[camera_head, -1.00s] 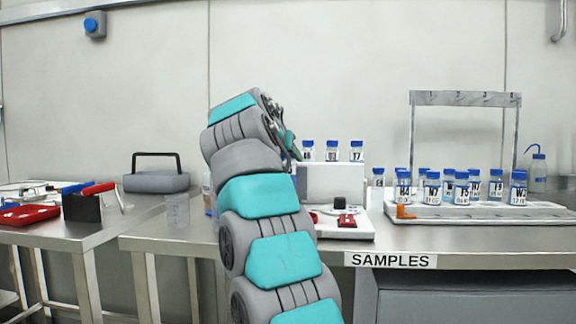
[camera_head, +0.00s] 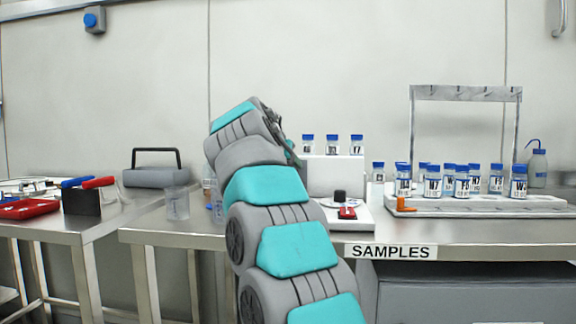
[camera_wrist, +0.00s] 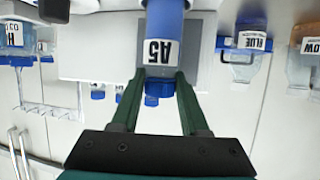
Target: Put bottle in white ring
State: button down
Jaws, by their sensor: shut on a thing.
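My gripper (camera_wrist: 158,82) is shut on a bottle (camera_wrist: 163,22) with a blue body, a blue cap and a white label reading A5. The label and the view are upside down in the wrist view. The fingers close on the two sides of the bottle near its cap. In the head view my arm hides the gripper and the held bottle. I cannot make out a white ring in either view.
Several blue-capped sample bottles (camera_head: 462,182) stand on a white tray (camera_head: 490,206) at right, below a metal hook rack (camera_head: 466,94). A white device (camera_head: 338,176) stands behind my arm. A clear beaker (camera_head: 176,204) and a grey case (camera_head: 156,177) are at left.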

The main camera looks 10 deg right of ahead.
jog(key=shift+f, duration=0.15)
jog(key=shift+c, duration=2)
grip_release()
jog(key=shift+r, duration=0.3)
jog(key=b+v, duration=0.1)
jog(key=v, duration=1.1)
jog(key=shift+f, duration=0.2)
